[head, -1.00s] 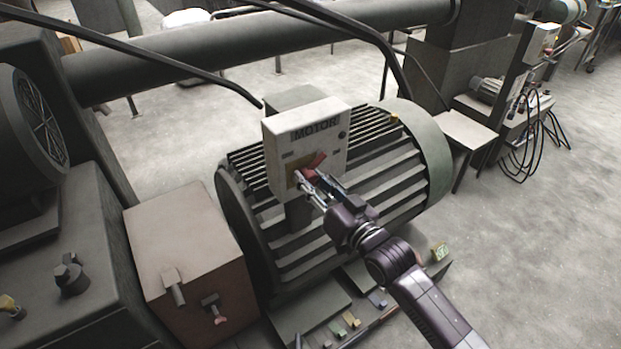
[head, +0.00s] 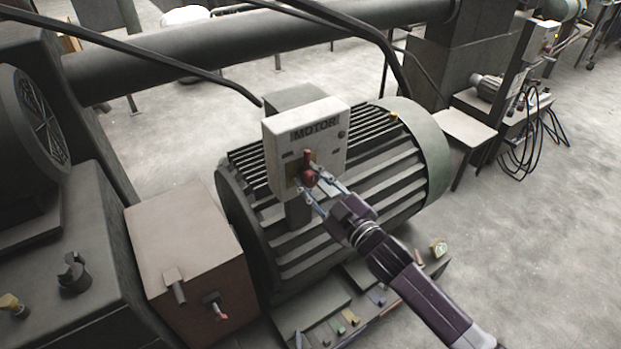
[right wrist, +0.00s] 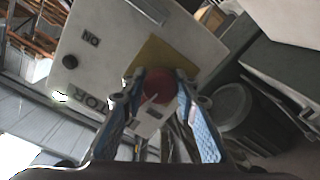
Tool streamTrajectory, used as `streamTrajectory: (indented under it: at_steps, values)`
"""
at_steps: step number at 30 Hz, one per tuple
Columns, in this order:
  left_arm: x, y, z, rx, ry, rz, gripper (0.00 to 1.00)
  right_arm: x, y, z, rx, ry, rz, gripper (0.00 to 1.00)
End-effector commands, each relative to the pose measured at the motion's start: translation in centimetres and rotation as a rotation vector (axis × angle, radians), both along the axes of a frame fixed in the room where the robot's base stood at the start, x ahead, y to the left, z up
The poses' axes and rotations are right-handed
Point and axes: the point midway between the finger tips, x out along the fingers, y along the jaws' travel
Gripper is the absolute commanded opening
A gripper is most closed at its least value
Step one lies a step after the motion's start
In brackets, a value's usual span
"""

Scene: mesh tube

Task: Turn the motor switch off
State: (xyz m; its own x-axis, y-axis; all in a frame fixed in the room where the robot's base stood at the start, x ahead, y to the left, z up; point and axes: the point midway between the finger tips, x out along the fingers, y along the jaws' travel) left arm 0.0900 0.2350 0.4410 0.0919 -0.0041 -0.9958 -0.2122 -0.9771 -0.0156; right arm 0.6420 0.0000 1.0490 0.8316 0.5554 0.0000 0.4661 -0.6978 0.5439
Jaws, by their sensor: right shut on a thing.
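The white control box marked MOTOR (head: 335,155) stands on the ribbed motor. Its red motor switch (head: 307,175) sits on a yellowish plate on the lower front, with its handle pointing up in the head view. My right gripper (head: 312,186) is at the switch, with one finger on each side of it. In the right wrist view the red switch knob (right wrist: 160,86) is between the two blue-padded fingers of the gripper (right wrist: 161,80), shut on it. The ON label (right wrist: 92,40) shows on the box face. My left gripper is not in view.
The large ribbed motor (head: 385,170) lies behind and below the box. Black cables (head: 195,68) and a thick pipe (head: 210,55) pass above. A brown box (head: 190,250) stands at left. Open floor (head: 530,245) lies to the right.

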Motion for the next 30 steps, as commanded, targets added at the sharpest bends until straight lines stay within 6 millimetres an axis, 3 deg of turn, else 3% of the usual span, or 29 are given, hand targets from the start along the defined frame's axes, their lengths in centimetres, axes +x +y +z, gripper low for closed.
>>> streamTrajectory:
  at_steps: [24,25,30]
  values:
    - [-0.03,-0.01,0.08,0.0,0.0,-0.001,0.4,-0.01,0.0,-0.05,-0.097,-0.063,0.0,0.03]
    - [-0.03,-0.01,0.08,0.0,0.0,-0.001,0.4,-0.01,0.0,-0.05,-0.097,-0.063,0.0,0.31]
    - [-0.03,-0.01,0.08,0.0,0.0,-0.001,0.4,-0.01,-0.01,-0.04,-0.095,-0.063,0.001,0.46]
